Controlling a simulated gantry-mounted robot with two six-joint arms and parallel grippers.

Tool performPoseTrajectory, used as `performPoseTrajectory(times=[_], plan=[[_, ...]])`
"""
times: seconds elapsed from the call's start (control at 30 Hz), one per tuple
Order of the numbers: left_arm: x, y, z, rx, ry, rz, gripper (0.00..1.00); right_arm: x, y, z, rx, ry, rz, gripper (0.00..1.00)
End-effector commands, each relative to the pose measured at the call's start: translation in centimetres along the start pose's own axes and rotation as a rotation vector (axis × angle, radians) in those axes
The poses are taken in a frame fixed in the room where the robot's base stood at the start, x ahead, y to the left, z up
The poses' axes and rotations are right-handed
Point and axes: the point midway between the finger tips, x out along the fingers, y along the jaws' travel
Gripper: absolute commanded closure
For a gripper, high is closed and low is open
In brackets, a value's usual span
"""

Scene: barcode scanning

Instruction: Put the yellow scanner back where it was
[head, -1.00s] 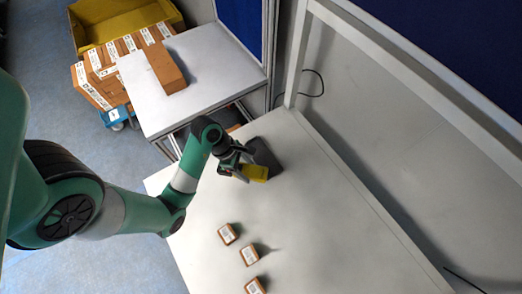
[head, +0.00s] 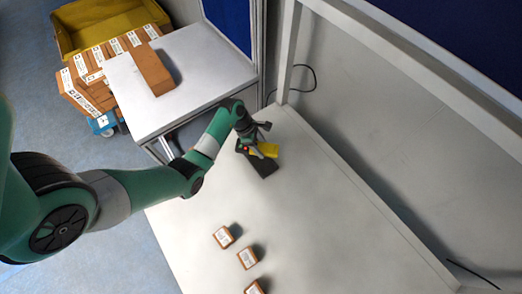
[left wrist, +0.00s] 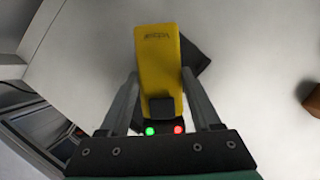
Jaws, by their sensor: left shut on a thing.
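The yellow scanner (head: 268,150) is in my left gripper (head: 257,147), near the far left part of the white table. In the left wrist view the scanner (left wrist: 159,60) points away from me between the two fingers of my left gripper (left wrist: 160,88), which is shut on it. A dark grey shape (head: 263,166) lies at the table just below the scanner in the head view. It also shows partly behind the scanner in the left wrist view (left wrist: 194,58). I cannot tell whether the scanner touches it. My right gripper is not in view.
Small brown boxes (head: 247,258) stand on the near part of the table (head: 330,220). A side table (head: 190,85) holds a longer brown box (head: 152,69). More boxes and a yellow bin (head: 95,25) are behind it. The table's right side is clear.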

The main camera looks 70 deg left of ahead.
Motion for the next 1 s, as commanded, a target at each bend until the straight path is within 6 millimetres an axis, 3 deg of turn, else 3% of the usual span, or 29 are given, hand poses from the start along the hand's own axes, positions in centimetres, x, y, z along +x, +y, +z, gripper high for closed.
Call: performPoseTrajectory(times=[0.2, 0.87, 0.9, 1.0], plan=[[2.9, 0.2, -1.1, -0.001, 0.001, -0.002, 1.00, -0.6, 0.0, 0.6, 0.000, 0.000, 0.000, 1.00], [4.2, 0.2, -1.7, 0.000, 0.000, 0.000, 1.00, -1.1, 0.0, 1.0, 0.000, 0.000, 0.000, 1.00], [4.2, 0.2, -1.7, 0.000, 0.001, 0.000, 0.30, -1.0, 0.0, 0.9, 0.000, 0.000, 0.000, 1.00], [4.1, 0.2, -1.6, 0.000, 0.001, 0.000, 0.12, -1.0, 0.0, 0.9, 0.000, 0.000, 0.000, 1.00]])
